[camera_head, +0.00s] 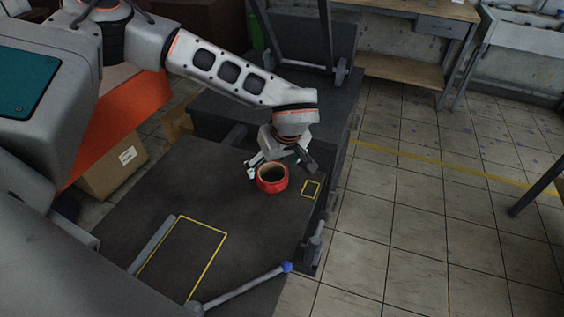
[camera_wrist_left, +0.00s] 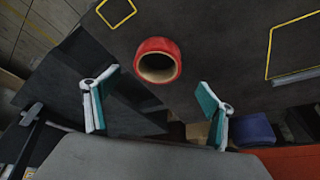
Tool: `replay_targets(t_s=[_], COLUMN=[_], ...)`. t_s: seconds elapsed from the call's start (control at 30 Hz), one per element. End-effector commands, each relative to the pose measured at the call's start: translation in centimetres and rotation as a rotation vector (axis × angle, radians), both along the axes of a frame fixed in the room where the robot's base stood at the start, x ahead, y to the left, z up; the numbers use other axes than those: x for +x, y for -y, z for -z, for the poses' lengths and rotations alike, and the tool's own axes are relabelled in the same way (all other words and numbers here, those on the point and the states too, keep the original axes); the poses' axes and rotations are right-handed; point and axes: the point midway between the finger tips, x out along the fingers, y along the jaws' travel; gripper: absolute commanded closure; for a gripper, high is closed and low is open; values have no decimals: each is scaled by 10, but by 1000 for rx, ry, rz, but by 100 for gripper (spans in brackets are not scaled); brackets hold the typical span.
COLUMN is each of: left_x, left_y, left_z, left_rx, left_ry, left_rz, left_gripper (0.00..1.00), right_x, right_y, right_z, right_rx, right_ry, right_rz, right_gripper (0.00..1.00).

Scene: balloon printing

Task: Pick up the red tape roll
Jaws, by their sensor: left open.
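The red tape roll (camera_head: 272,185) stands on the dark table top near its right side in the head view. Its hollow middle faces up. My left gripper (camera_head: 282,165) is above and just behind the roll, with its fingers spread apart. In the left wrist view the roll (camera_wrist_left: 158,62) lies ahead of the two teal-padded fingers of the left gripper (camera_wrist_left: 158,112), roughly centred between them. The gap between the fingers is empty. My right gripper is not in view.
The dark table (camera_head: 165,200) carries a large yellow outlined rectangle (camera_head: 215,262) and a small yellow square (camera_head: 311,189) right of the roll. A grey lever with a blue tip (camera_head: 287,267) lies at the front edge. A cardboard box (camera_head: 112,165) stands at the left.

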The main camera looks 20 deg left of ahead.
Motion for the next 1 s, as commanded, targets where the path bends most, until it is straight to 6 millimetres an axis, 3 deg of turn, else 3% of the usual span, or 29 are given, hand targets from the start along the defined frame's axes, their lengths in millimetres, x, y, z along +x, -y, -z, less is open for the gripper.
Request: replay_targets(t_s=[0.67,0.97,1.0], left_x=[23,24,24], left_y=[-20,-22,-22], left_z=[66,71,71], left_rx=[0,0,0], left_ry=[-1,0,0], left_rz=[-1,0,0], left_gripper=[17,17,22], right_x=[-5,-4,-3], right_y=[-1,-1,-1], right_z=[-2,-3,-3], right_rx=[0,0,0], right_ry=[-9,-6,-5], right_rz=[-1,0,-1], right_gripper=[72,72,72])
